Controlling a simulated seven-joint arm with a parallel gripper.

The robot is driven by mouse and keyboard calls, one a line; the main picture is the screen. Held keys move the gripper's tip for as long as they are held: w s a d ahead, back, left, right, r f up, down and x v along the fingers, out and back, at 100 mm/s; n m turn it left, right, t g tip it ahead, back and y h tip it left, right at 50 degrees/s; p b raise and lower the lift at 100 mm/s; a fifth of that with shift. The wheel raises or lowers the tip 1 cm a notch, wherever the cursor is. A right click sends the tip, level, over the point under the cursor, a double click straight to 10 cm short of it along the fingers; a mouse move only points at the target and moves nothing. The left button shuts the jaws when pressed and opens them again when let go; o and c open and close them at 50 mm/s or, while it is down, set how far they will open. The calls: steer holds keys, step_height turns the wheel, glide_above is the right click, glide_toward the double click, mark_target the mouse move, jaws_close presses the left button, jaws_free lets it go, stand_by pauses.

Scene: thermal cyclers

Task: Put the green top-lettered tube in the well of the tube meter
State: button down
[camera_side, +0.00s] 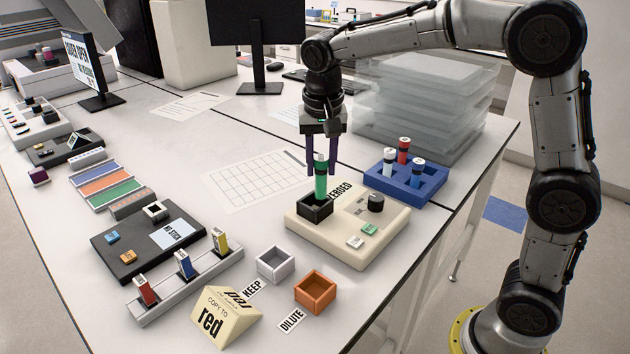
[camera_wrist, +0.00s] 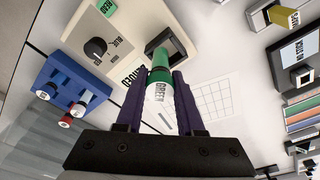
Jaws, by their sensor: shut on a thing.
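The green tube (camera_side: 321,182) stands upright, with a white lettered cap that shows in the wrist view (camera_wrist: 160,90). My gripper (camera_side: 322,170) is shut on this tube, with a purple finger on either side of its upper part. The tube meter (camera_side: 362,238) is a cream box with a black square well (camera_side: 313,212) at its left. The tube's lower end is at the well's mouth, seemingly inside it; how deep it sits I cannot tell. In the wrist view the well (camera_wrist: 178,42) lies just beyond the tube.
A blue rack (camera_side: 430,185) with red and white-capped tubes stands behind the meter at right. Grey (camera_side: 274,264) and orange (camera_side: 315,291) open boxes stand in front. A cream sign block (camera_side: 225,316) and a grey rack (camera_side: 185,285) with several coloured pieces are at front left.

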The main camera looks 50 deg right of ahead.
steer(key=shift+w+f, duration=0.45)
steer(key=shift+f, duration=0.05)
steer(key=shift+w+f, duration=0.2)
steer(key=shift+f, duration=0.75)
steer(key=shift+w+f, duration=0.15)
steer(key=shift+f, duration=0.8)
steer(key=c, duration=0.5)
jaws_free()
steer(key=shift+f, duration=0.15)
